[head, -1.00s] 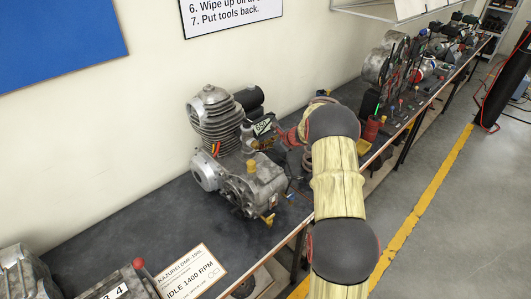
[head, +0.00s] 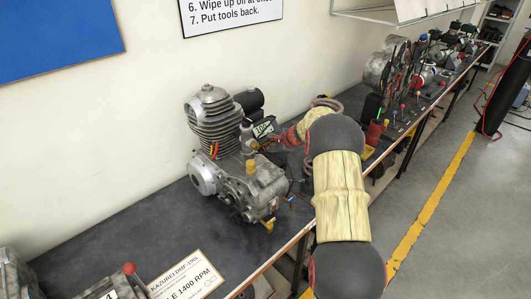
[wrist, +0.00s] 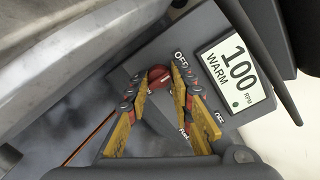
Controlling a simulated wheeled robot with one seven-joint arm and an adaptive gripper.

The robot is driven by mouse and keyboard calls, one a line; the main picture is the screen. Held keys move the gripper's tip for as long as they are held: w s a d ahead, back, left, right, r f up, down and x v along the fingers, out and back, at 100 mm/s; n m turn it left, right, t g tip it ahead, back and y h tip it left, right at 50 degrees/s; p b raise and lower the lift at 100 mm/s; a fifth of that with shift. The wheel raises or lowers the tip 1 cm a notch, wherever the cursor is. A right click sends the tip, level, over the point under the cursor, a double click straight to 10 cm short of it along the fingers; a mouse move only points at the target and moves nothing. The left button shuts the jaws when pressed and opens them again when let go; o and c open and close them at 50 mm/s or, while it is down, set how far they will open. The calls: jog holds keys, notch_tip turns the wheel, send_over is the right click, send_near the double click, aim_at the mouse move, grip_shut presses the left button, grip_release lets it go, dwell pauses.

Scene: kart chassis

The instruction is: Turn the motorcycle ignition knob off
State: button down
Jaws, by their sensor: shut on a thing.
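The red ignition knob (wrist: 160,78) sits on a grey control box (wrist: 145,60) in the wrist view, beside a printed OFF label. My gripper (wrist: 158,82) has yellow fingers, one on each side of the knob, and is shut on it. The exact direction of the knob is hard to tell. The box's display (wrist: 235,75) reads 100 RPM and WARM. In the head view the display (head: 263,128) stands behind the motorcycle engine (head: 215,125), and my gripper (head: 272,143) is next to it, partly hidden by my arm.
A placard (head: 188,275) reading 1400 RPM lies on the dark bench (head: 120,240) in front. Other machinery (head: 395,75) stands farther along the bench. A second labelled control near the right finger is partly covered in the wrist view.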

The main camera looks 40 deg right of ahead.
jog(key=shift+a+f, duration=0.1)
dwell(0.3)
jog(key=c, duration=1.7)
grip_release()
jog(key=shift+o, duration=0.6)
jog(key=v, duration=1.2)
